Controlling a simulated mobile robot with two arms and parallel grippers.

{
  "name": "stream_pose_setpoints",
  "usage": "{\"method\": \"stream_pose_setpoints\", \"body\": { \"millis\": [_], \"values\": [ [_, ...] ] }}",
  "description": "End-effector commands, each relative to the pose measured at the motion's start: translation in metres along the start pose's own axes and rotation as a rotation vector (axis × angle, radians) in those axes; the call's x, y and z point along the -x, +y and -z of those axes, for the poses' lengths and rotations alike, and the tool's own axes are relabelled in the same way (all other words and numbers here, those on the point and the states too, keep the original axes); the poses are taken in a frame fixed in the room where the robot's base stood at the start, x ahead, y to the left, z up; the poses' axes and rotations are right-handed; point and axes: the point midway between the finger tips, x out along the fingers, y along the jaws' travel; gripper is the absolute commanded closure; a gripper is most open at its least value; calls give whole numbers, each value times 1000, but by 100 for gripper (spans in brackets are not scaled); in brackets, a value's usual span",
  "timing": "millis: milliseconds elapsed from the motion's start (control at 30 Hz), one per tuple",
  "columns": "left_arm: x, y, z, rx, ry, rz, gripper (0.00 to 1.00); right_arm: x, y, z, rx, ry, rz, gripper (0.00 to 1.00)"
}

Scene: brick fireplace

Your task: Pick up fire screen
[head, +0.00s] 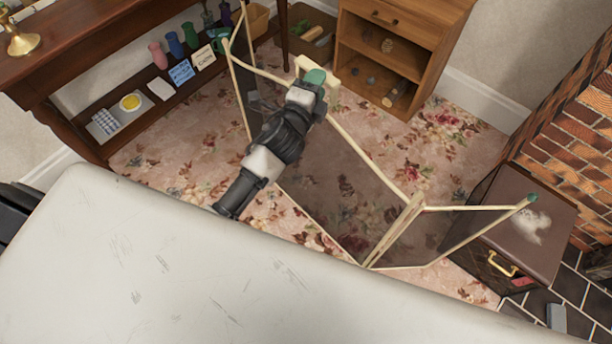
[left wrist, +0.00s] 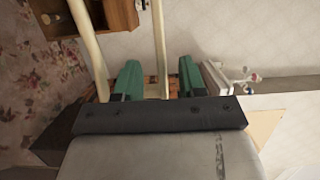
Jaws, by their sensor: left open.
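The fire screen (head: 372,163) stands unfolded on the floral carpet, with a cream frame and dark see-through mesh panels. Its right panel angles toward the brick fireplace. In the left wrist view, the green fingers of the left gripper (left wrist: 159,80) are apart. A cream bar of the fire screen (left wrist: 161,45) shows between them, and another bar runs left of them. I cannot tell whether the fingers touch the bar. My right gripper is not in view.
A wooden cabinet (head: 408,22) stands behind the screen. A dark wooden table (head: 75,62) with vases and cards on its lower shelf is at left. A dark brown box (head: 540,240) sits close to the screen's right end, beside the brick fireplace (head: 578,130). Carpet shows around the screen.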

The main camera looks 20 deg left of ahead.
Motion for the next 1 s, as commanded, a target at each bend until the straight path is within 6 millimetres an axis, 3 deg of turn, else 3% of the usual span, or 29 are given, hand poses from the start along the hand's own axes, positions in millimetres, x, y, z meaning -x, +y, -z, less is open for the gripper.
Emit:
{"method": "stream_pose_setpoints", "body": {
  "millis": [233,533,800,1000],
  "values": [
    [-36,-2,-4,0,-2,1,60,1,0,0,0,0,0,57],
    [-41,-2,-4,1,-1,0,60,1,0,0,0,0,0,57],
    [-41,-2,-4,1,-1,0,99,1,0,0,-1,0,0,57],
    [-41,-1,-4,1,-1,-1,100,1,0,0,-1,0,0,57]
  ]
}}
